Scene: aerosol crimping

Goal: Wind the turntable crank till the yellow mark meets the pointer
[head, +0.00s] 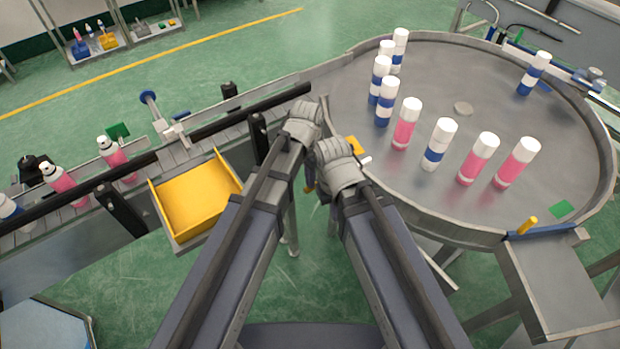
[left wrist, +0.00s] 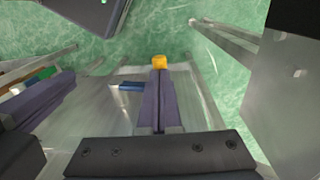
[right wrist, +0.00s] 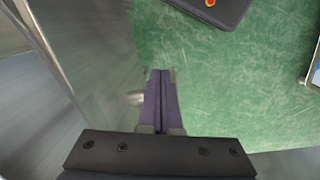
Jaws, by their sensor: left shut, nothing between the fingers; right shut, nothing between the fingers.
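The round grey turntable (head: 470,205) fills the right of the head view and carries several white-capped cans, some pink (head: 478,160) and some blue-banded (head: 440,145). My left gripper (head: 303,118) is shut and empty by the turntable's left side. In the left wrist view an orange-yellow knob (left wrist: 160,62) shows just past its fingertips; I cannot tell whether they touch. My right gripper (head: 337,160) is shut and empty, lower and to the right, beside the rim. A yellow piece (head: 355,147) shows partly behind it. A yellow peg (head: 527,226) stands at the front rim. I cannot clearly make out crank or pointer.
A conveyor (head: 85,188) with pink cans runs in from the left. A yellow tray (head: 197,195) hangs at its front. A grey chute (head: 553,285) juts from the turntable's front right. In the right wrist view, green floor (right wrist: 230,90) lies open beside the fingers.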

